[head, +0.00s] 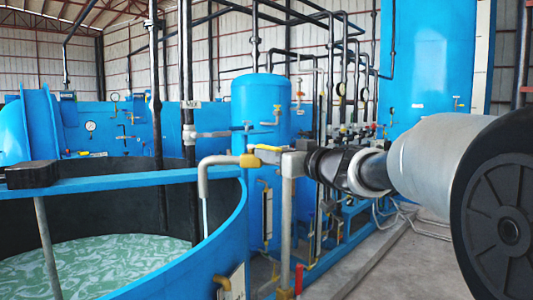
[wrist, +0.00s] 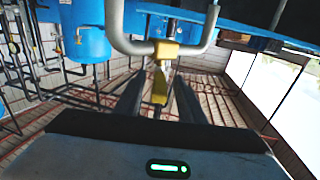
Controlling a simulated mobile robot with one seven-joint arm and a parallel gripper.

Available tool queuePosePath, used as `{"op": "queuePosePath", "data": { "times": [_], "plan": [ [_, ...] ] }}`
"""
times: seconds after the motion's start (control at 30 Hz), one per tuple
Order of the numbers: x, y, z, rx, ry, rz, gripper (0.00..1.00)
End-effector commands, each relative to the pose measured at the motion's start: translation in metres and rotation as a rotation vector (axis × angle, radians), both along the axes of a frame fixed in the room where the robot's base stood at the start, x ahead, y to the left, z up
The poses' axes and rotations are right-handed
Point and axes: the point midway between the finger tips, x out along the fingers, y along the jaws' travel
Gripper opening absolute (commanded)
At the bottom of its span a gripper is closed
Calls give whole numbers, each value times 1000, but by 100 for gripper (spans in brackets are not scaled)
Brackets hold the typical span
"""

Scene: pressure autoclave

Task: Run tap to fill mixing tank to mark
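The blue mixing tank (head: 226,232) stands at left in the head view, with pale green rippled liquid (head: 110,262) low inside. No fill mark can be made out. A grey bent tap pipe (head: 204,178) reaches over its rim, and a thin pale stream (head: 205,218) hangs below the spout. The tap has a yellow body (head: 250,160) and a yellow lever (head: 268,148). My gripper (head: 292,163) is at the lever's right end. In the wrist view, the yellow lever (wrist: 160,85) lies between my two spread dark fingers, with gaps visible on both sides.
A blue beam (head: 120,178) with a black box (head: 32,174) crosses the tank's top, and a grey shaft (head: 47,247) goes down into the liquid. A blue vertical vessel (head: 261,100) and dense piping (head: 340,110) stand behind my arm. Open floor (head: 410,265) lies at lower right.

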Motion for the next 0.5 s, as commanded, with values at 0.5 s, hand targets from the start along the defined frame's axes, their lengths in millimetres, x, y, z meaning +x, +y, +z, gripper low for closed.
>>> {"op": "queuePosePath", "data": {
  "times": [0.5],
  "plan": [
    [10, 7, 0, 0, 0, -1, 24]
  ]
}}
